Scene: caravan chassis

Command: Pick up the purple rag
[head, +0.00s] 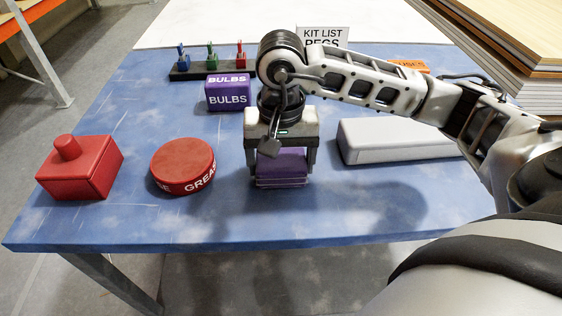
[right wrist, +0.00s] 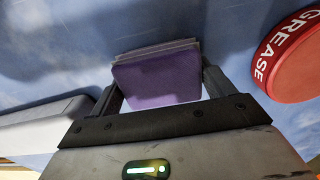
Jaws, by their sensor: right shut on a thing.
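The purple rag (head: 282,168) is a folded, block-like purple piece on the blue table, near its front middle. My right gripper (head: 281,165) points down over it, with one finger on each side, shut on it. In the right wrist view the rag (right wrist: 158,80) sits between the two fingers of the right gripper (right wrist: 160,92). I cannot tell whether the rag is lifted clear of the table. My left gripper is in neither view.
The front right is clear.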

